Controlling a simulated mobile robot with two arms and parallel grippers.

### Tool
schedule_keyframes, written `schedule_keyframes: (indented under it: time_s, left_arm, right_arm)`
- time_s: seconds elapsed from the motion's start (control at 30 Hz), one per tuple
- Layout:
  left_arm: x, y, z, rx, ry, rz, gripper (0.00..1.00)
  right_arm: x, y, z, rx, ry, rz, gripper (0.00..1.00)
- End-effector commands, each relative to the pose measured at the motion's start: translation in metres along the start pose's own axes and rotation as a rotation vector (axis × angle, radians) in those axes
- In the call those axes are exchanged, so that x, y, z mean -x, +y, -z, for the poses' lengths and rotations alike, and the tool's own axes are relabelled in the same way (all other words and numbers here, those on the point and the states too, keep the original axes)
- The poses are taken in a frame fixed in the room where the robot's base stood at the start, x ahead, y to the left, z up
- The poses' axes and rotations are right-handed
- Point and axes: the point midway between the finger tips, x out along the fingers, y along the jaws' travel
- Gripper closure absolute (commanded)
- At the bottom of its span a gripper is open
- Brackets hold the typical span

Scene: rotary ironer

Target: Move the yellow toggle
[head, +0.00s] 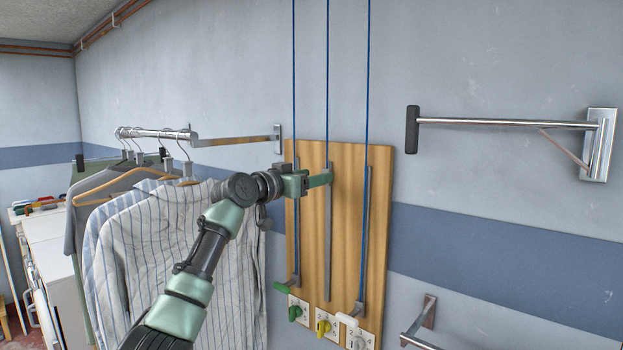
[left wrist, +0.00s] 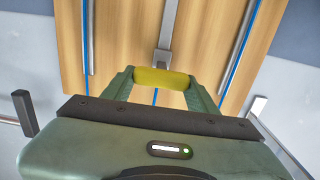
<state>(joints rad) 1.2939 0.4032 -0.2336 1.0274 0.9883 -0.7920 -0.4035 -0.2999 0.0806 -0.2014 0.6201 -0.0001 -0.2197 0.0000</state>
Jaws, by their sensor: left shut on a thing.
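My left gripper (head: 325,178) is in front of the wooden board, at the upper part of its middle rail. In the left wrist view its fingers (left wrist: 160,84) are shut on a yellow bar-shaped handle (left wrist: 162,78), which joins a grey metal bracket on the middle rail (left wrist: 166,35). The fingers hide this handle in the head view. Low on the board, a small yellow toggle (head: 323,327) sits on a white plate, apart from the gripper. My right gripper is in neither view.
The wooden board (head: 346,220) carries blue cords, a green handle (head: 283,287) low left and a white handle (head: 346,320) low right. Striped shirts (head: 170,250) hang at left. A metal wall arm (head: 500,122) juts out at right.

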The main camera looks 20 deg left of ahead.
Motion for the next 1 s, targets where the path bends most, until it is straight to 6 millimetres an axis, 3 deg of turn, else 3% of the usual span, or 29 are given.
schedule_keyframes:
  time_s: [0.13, 0.17, 0.23, 0.63, 1.0]
  left_arm:
    - [0.002, -0.001, 0.009, -0.001, 0.017, 0.003, 1.00]
    - [0.002, -0.001, 0.009, -0.001, 0.018, 0.003, 0.36]
    - [0.002, -0.001, 0.009, -0.001, 0.017, 0.003, 0.20]
    - [0.007, -0.002, 0.002, -0.002, 0.010, 0.003, 0.20]
    - [0.065, -0.002, 0.001, -0.003, 0.013, 0.004, 0.20]
  right_arm:
    - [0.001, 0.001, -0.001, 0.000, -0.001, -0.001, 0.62]
    - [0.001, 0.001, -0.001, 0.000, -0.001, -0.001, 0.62]
    - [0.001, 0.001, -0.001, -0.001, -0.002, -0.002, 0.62]
    - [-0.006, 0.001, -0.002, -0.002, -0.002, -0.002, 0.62]
    - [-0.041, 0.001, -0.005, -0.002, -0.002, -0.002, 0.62]
